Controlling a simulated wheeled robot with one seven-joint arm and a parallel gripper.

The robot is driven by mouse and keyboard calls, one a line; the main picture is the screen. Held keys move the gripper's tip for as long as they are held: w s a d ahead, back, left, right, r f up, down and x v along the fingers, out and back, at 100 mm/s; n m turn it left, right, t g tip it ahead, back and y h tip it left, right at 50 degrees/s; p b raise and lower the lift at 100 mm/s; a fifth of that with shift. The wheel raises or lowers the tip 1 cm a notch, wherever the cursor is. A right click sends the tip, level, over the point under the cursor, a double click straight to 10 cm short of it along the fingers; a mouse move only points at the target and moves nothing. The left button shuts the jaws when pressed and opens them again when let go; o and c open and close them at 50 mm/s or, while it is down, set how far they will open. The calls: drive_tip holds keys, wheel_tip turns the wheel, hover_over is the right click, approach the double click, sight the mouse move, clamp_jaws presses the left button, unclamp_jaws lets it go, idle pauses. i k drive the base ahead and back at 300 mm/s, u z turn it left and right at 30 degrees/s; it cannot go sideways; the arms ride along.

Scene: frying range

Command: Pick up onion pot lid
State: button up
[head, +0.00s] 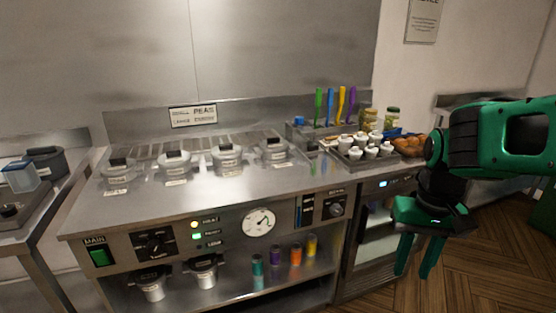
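Several pots with pale lids and dark knobs sit in a row along the steel frying range. From left to right I see a first lid (117,168), a second lid (174,160), a third lid (226,153) and one at the right end (273,148). Small labels sit in front of them, too small to read, so I cannot tell which is the onion pot lid. My gripper (412,274) hangs at the right, fingers pointing down and spread apart, nothing between them. It is well to the right of the lids, in front of the range's right side.
A tray of small white jars (361,153), upright coloured utensils (340,104) and a bowl of brown items (408,146) crowd the right of the range. Two pots (204,277) and coloured bottles (295,254) stand on the lower shelf. The range's front top (210,199) is clear.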

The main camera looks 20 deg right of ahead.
sight(276, 144)
drive_tip(key=z, duration=0.5)
drive_tip(key=i, duration=1.65)
drive_tip(key=u, duration=0.5)
